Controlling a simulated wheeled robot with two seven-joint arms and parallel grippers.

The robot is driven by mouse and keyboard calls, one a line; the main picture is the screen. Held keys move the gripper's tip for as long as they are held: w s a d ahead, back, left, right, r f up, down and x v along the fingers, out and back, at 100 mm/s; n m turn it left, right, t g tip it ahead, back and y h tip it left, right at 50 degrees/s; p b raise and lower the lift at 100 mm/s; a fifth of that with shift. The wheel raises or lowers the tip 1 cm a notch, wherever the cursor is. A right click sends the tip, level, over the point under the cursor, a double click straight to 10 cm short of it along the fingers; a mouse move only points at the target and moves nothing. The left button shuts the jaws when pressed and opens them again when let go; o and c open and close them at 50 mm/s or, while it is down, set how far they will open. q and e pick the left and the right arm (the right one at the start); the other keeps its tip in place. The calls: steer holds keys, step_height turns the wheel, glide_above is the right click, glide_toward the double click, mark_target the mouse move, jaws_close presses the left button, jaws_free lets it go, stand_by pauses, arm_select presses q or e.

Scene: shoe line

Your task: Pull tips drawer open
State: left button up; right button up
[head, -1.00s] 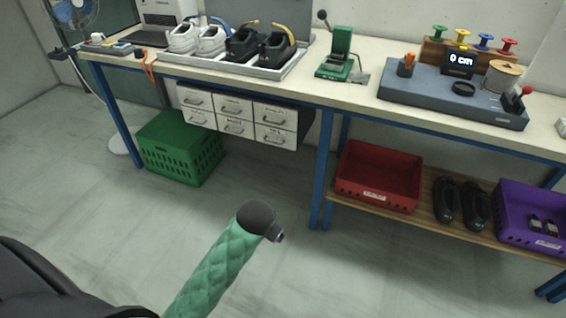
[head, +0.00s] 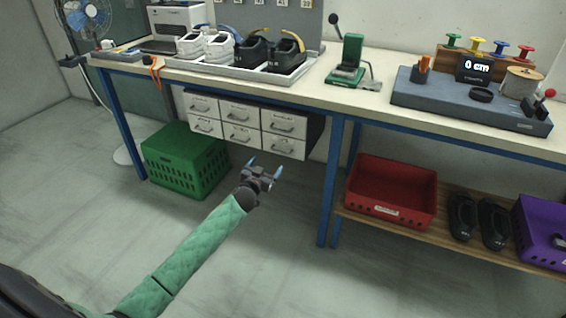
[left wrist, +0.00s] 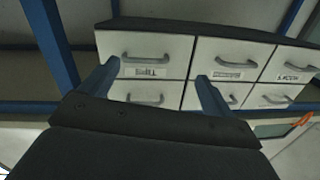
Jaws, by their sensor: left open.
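A white drawer cabinet (head: 250,115) with two rows of drawers hangs under the workbench, and all of its drawers look shut. Each drawer has a grey handle and a small label; I cannot read which one is tips. My left gripper (head: 264,166) is open and empty, in front of and below the cabinet's right part in the head view. In the left wrist view, the open fingers (left wrist: 158,70) point at the drawer fronts (left wrist: 215,62), with handles beyond them; no contact is clear. My right gripper is out of view.
A green crate (head: 185,165) stands on the floor left of the gripper. A blue table leg (head: 328,185) stands to its right. A red bin (head: 390,190) and dark shoes are on the lower shelf. The floor in front is clear.

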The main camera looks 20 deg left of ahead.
arm_select(q)
steer(key=w+d+r+h, duration=0.1)
steer(key=w, duration=0.6)
steer(key=shift+w+d+n+t, duration=0.25)
steer(key=shift+w+n+t, duration=0.05)
steer(key=shift+w+n, duration=0.1)
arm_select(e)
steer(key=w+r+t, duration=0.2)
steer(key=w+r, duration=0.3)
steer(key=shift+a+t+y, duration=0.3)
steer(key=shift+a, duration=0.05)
arm_select(q)
steer(key=shift+c, duration=0.2)
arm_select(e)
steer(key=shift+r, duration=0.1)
arm_select(q)
steer(key=c, duration=1.1)
